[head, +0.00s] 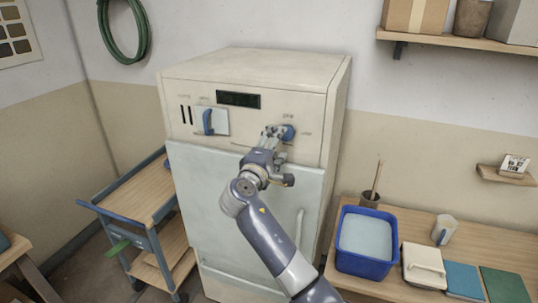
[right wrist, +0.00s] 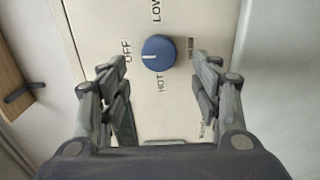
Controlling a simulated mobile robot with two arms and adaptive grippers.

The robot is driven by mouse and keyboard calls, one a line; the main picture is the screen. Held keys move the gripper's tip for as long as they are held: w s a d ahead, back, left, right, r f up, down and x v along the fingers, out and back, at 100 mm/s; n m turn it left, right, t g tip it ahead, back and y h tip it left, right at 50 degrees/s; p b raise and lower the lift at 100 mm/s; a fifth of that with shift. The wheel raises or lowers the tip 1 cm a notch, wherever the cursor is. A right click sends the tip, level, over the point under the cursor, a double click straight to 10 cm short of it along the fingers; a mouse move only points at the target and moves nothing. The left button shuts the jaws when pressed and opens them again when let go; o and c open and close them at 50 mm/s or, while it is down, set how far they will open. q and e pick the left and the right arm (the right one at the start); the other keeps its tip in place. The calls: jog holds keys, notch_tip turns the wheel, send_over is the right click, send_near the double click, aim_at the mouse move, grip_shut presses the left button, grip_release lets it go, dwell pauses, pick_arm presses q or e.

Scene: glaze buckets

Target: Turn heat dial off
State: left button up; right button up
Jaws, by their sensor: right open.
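The heat dial (right wrist: 157,50) is a round blue knob on the cream front panel, with the words OFF, LOW and HOT around it and a fourth label partly hidden by a finger. Its white mark points left in the right wrist view, toward the OFF side. In the head view the dial (head: 289,132) is at the upper right of the cabinet front, partly covered by my right gripper (head: 274,134). My right gripper (right wrist: 157,66) is open, with one finger on each side of the dial and visible gaps between. My left gripper is not in view.
The cream cabinet (head: 255,67) has a blue lever (head: 208,121), a dark display (head: 238,100) and a pale door (head: 215,195) with a handle. A cart (head: 140,192) stands left. At right, a table holds a blue tub (head: 362,265), a cup and tiles. A shelf (head: 455,42) hangs above.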

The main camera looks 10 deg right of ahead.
jog(key=v, duration=0.6)
